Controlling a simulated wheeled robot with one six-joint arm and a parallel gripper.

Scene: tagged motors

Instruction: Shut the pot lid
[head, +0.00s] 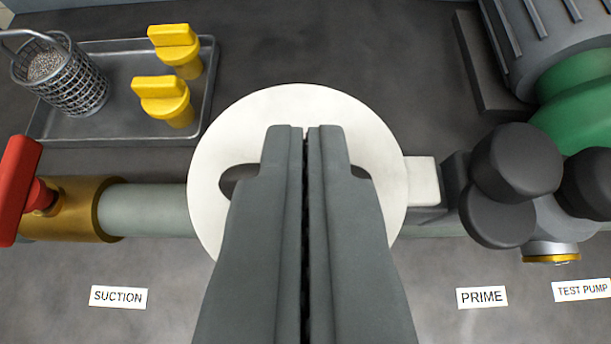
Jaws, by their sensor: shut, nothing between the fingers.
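A white round lid (300,98) lies under my gripper in the middle of the head view. A dark opening shows in it on each side of the fingers, and a pale block (423,180) adjoins its right edge. My gripper (305,130) is shut and empty, with its fingertips over the far part of the lid. The fingers hide the lid's centre and near edge. The pot body is hidden, and I cannot tell whether the fingers touch the lid or how it sits.
A pipe (150,210) with a red-handled brass valve (75,210) runs in from the left. A grey tray (120,132) at the back left holds a mesh basket (65,80) and two yellow plugs (165,100). Black knobs (515,160) and a green-grey motor (575,90) stand at right.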

